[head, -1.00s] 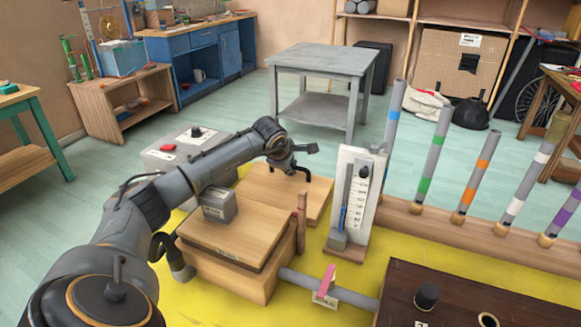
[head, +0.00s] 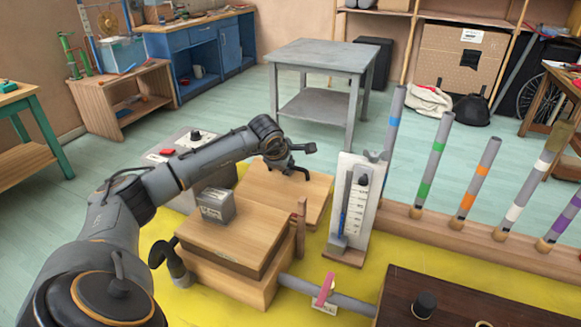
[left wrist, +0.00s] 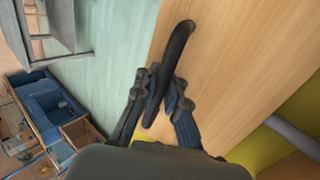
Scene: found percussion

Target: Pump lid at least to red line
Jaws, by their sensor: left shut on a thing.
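My left gripper (head: 290,163) is shut on the black handle (left wrist: 168,75) of a flat wooden board (head: 300,190). In the left wrist view the handle stands out from the pale wood (left wrist: 235,60) between the two fingers. In front of it is a wooden box (head: 245,285) with a wooden lid (head: 235,240), and a small grey metal block (head: 216,206) rests on that lid. A wooden post (head: 302,225) stands at the box's right corner. My right gripper is not in view.
A white gauge board (head: 350,205) with a scale and blue column stands to the right. A grey pipe (head: 340,302) leads right from the box to a dark wooden panel (head: 450,310). Colour-banded tubes (head: 432,160) stand in a row at the right. A grey box (head: 170,150) is behind my arm.

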